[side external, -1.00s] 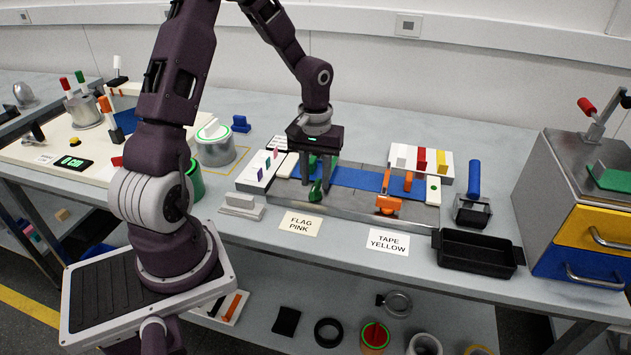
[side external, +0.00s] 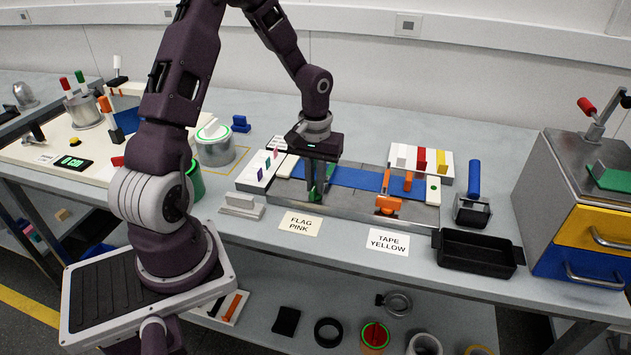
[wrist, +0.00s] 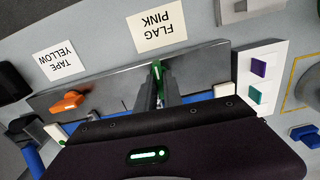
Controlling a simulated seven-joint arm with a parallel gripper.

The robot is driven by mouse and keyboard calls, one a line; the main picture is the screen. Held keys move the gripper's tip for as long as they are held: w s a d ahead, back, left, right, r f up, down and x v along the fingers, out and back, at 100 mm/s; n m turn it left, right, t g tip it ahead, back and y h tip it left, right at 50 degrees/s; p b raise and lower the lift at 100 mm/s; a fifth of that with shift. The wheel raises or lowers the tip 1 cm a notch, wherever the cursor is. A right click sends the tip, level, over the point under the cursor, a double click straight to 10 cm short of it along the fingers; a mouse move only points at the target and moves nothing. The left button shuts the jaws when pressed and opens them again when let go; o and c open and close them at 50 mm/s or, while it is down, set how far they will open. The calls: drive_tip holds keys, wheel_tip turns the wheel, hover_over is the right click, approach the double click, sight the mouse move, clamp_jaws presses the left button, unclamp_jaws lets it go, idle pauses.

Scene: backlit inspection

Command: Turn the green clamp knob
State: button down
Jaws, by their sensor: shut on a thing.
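The green clamp knob (wrist: 157,70) is at the near edge of the metal fixture (side external: 350,209), left of an orange clamp (side external: 388,204). My gripper (side external: 319,197) points down over it and is shut on the knob. In the wrist view my two fingers (wrist: 158,88) stand on either side of the knob, so only a narrow green strip shows. The orange clamp also shows in the wrist view (wrist: 66,103), well clear of my fingers. The blue strip (side external: 355,179) lies along the fixture behind the knob.
Cards reading FLAG PINK (side external: 299,224) and TAPE YELLOW (side external: 388,242) lie in front of the fixture. A white rack with small coloured flags (side external: 262,171) stands left, and a tape rack (side external: 420,160) behind right. A black tray (side external: 478,252) is at the front right.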

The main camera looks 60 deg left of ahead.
drive_tip(key=m, duration=0.4)
drive_tip(key=shift+m, duration=0.3)
drive_tip(key=m, duration=0.4)
drive_tip(key=shift+m, duration=0.3)
drive_tip(key=m, duration=0.4)
drive_tip(key=shift+m, duration=2)
drive_tip(key=c, duration=1.5)
unclamp_jaws()
wheel_tip(320, 180, up, 7)
drive_tip(key=shift+r, duration=0.1)
